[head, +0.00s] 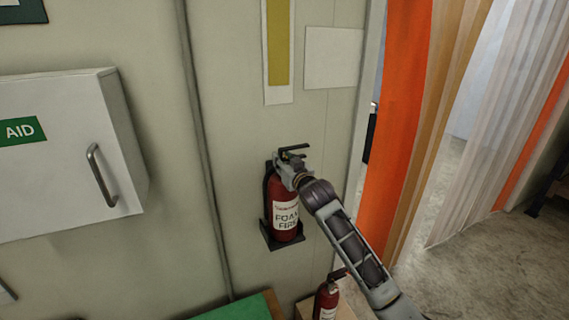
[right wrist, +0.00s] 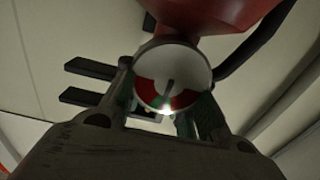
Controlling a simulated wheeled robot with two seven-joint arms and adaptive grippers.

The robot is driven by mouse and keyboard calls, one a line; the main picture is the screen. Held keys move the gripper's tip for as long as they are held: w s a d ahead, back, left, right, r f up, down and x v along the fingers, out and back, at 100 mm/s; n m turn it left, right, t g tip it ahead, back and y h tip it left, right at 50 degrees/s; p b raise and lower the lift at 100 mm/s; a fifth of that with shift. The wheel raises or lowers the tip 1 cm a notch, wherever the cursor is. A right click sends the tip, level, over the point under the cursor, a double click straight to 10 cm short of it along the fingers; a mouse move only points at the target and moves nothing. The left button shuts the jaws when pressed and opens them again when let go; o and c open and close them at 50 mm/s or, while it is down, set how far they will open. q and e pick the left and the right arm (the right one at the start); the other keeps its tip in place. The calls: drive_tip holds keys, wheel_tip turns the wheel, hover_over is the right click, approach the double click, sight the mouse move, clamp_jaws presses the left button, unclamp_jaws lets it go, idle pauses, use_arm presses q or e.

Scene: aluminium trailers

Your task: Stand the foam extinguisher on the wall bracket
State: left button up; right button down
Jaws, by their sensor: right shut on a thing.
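The red foam extinguisher (head: 285,208) with a white "FOAM FIRE" label is upright against the wall. Its base is at the dark wall bracket (head: 285,243), which shows as a small ledge beneath it; I cannot tell if the base bears fully on it. My right gripper (head: 290,172) is shut on the extinguisher's neck, just below the black handle. In the right wrist view, the gripper's fingers (right wrist: 170,112) are on either side of the round red, white and green gauge, with the red body (right wrist: 215,14) beyond. My left gripper is not in view.
A white first aid cabinet (head: 65,150) hangs on the wall at the left. A second red extinguisher (head: 326,303) stands below, near a green-topped surface (head: 235,308). An orange strip curtain (head: 395,130) hangs at the doorway on the right.

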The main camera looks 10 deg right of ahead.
drive_tip(key=shift+w+a+r, duration=0.1)
drive_tip(key=shift+w+r, duration=0.15)
drive_tip(key=shift+r, duration=0.25)
drive_tip(key=shift+f, duration=0.35)
drive_tip(key=c, duration=1.1)
unclamp_jaws()
drive_tip(key=shift+s+f, duration=0.15)
drive_tip(key=shift+s, duration=0.05)
drive_tip(key=shift+o, duration=0.2)
drive_tip(key=shift+f, duration=0.1)
drive_tip(key=shift+f, duration=0.1)
drive_tip(key=shift+w+f, duration=0.1)
drive_tip(key=shift+f, duration=0.45)
drive_tip(key=shift+s+r, duration=0.25)
drive_tip(key=shift+s, duration=0.1)
drive_tip(key=s+d, duration=0.2)
drive_tip(key=s, duration=0.9)
drive_tip(key=shift+d+r, duration=0.2)
drive_tip(key=shift+r, duration=0.1)
